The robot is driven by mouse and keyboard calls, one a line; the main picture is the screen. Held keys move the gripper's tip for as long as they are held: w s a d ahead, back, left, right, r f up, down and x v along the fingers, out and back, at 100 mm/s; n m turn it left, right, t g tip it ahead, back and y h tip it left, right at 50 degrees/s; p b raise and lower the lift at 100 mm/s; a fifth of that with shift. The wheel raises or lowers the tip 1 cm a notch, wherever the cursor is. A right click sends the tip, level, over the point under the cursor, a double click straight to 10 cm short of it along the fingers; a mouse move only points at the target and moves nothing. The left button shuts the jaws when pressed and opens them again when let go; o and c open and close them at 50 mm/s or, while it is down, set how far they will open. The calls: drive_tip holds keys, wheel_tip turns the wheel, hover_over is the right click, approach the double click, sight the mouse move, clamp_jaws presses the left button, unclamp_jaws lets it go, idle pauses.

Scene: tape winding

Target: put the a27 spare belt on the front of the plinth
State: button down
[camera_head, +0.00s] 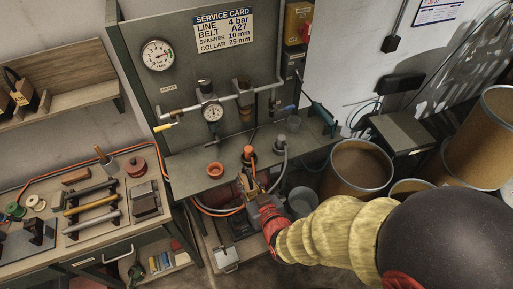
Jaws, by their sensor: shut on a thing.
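My gripper (254,192) is at the end of a red wrist and a yellow sleeve, low in front of the grey bench shelf. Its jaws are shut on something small. The held thing is too small and too covered to make out, so I cannot tell whether it is the A27 spare belt. A low grey base (228,240), perhaps the plinth, stands near the floor below and left of my gripper. My wrist and sleeve hide part of that area. The service card (224,31) on the panel reads "BELT A27".
The shelf (190,180) carries an orange ring-shaped cup (215,170), an orange-topped fitting (249,153) and hoses. A workbench (50,260) with tools and spools is at left. Pipes and gauges cover the panel.

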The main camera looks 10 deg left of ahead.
drive_tip(key=w+a, duration=0.3)
drive_tip(key=w, duration=0.2)
drive_tip(key=w+a+b, duration=0.1)
drive_tip(key=w+a, duration=0.2)
drive_tip(key=w, duration=0.2)
drive_tip(key=w+a, duration=0.3)
drive_tip(key=w, duration=0.2)
drive_tip(key=shift+a+f, duration=0.15)
drive_tip(key=shift+a, duration=0.15)
drive_tip(key=shift+f, duration=0.1)
drive_tip(key=shift+s, duration=0.1)
drive_tip(key=shift+f+b, duration=0.1)
drive_tip(key=shift+b, duration=0.35)
drive_tip(key=c, duration=1.5)
unclamp_jaws()
drive_tip(key=shift+c, duration=0.2)
